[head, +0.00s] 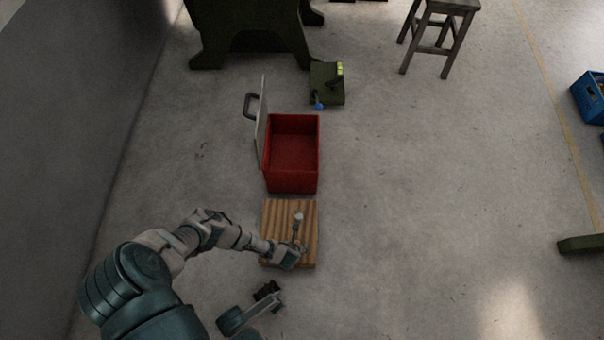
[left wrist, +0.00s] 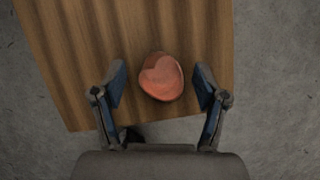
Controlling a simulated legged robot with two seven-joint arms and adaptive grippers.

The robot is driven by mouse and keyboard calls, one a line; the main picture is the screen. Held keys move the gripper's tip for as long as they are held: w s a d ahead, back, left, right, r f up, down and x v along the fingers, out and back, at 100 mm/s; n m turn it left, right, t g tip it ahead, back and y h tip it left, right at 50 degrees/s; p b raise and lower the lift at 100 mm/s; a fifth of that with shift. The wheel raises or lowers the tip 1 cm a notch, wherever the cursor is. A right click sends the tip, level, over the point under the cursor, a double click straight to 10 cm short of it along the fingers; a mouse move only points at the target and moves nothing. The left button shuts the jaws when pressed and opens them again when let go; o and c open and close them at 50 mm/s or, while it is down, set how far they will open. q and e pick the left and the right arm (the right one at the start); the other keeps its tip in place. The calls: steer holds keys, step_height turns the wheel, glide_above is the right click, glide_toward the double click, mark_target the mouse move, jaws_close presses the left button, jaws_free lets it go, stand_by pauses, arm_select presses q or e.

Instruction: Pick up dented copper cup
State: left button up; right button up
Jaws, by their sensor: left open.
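The dented copper cup (left wrist: 161,77) rests on a striped wooden board (left wrist: 180,25), close to one edge of the board. It looks reddish, with an uneven rim and a lighter heart-shaped patch. My left gripper (left wrist: 160,80) is open, with one blue-padded finger on each side of the cup. Gaps show between the cup and both fingers. In the head view my left gripper (head: 296,252) is low over the near part of the board (head: 278,215), and the cup is too small and covered to make out clearly.
An open red box (head: 292,183) with its lid raised on the left stands just beyond the board. A green case (head: 326,88) lies farther back. A stool (head: 440,30) and a blue crate (head: 590,97) are off right. The floor right of the board is clear.

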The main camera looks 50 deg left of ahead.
arm_select(q)
steer(key=shift+w+a+f, duration=0.1)
steer(key=shift+f, duration=0.45)
steer(key=shift+w+r, duration=0.15)
steer(key=shift+r, duration=0.1)
steer(key=c, duration=0.9)
steer(key=shift+c, duration=1.4)
steer(key=shift+r, duration=0.1)
